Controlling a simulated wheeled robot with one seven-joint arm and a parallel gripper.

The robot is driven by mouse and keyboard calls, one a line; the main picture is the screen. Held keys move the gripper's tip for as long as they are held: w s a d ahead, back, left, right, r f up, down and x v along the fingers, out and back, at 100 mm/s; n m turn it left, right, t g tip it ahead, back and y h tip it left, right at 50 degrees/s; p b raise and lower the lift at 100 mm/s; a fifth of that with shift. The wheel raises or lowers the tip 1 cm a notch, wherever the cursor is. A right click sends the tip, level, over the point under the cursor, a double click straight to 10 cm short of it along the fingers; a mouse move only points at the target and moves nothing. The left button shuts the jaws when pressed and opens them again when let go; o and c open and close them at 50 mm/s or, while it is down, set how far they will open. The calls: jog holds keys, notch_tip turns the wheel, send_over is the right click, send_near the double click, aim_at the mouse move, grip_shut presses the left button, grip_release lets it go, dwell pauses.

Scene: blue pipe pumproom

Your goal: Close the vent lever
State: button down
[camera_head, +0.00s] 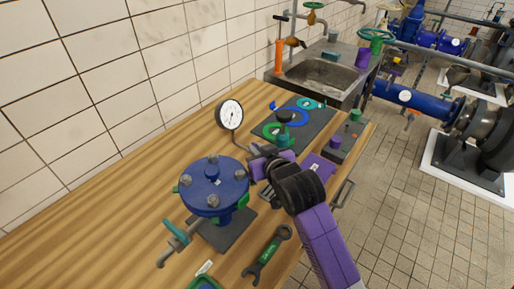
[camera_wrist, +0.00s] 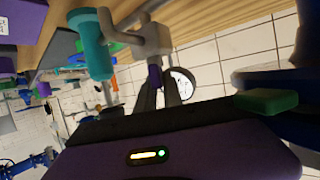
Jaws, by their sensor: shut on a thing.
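My gripper (camera_wrist: 158,92) reaches in over the bench. In the wrist view its two grey fingers are close together on a small purple piece (camera_wrist: 155,76), which looks like the vent lever. That piece sits against a grey block (camera_wrist: 150,40) with a pipe arm to a teal cylinder (camera_wrist: 97,50). In the head view my gripper (camera_head: 262,158) is beside the foot of the round white dial gauge (camera_head: 231,114), and my wrist hides the lever there. The gauge also shows behind the fingers in the wrist view (camera_wrist: 183,80). The lever's exact angle cannot be told.
A blue bolted vessel (camera_head: 213,184) with a teal-handled lever (camera_head: 176,233) stands left of my arm. A dark mat (camera_head: 300,138) with coloured rings and a sink (camera_head: 322,75) are farther back. The bench's left part is clear.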

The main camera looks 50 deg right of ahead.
jog(key=c, duration=1.5)
grip_release()
jog(key=shift+b+v, duration=0.5)
jog(key=shift+v, duration=3.4)
